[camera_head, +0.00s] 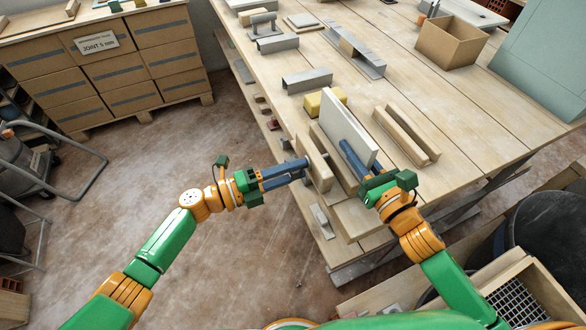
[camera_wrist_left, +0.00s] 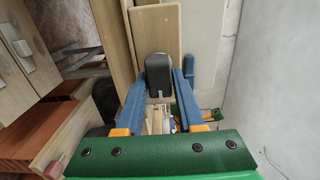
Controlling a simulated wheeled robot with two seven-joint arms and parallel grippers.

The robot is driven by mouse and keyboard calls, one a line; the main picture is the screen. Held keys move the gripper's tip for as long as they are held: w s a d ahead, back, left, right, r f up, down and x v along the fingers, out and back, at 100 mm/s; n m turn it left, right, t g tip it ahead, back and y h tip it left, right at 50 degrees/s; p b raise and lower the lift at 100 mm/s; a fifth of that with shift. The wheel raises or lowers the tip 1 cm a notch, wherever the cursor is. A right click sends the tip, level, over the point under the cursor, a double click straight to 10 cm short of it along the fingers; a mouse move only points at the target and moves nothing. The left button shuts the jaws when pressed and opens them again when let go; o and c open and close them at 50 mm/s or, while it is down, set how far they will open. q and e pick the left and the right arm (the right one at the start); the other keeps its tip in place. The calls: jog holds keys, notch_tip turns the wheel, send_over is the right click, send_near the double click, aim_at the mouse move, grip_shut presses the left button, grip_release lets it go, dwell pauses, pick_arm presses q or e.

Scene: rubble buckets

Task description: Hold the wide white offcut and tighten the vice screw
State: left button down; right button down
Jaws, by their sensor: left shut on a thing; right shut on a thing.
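The wide white offcut (camera_head: 347,130) stands upright on edge in the vice at the bench's near edge. The vice's wooden front jaw (camera_head: 317,163) is on its left side. My right gripper (camera_head: 349,153) is shut on the offcut near its lower right end. My left gripper (camera_head: 303,169) is at the outer side of the front jaw. In the left wrist view its blue fingers (camera_wrist_left: 160,72) are shut on the dark vice screw handle (camera_wrist_left: 158,80). The screw itself is mostly hidden behind the jaw and fingers.
A yellow block (camera_head: 320,101) lies behind the offcut, and wooden bars (camera_head: 405,137) lie to its right. Grey metal channels (camera_head: 307,80) and an open cardboard box (camera_head: 449,42) are farther back. Floor (camera_head: 200,150) left of the bench is clear.

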dwell(0.4)
pick_arm(q)
jog(key=c, duration=0.6)
grip_release()
jog(key=v, duration=1.2)
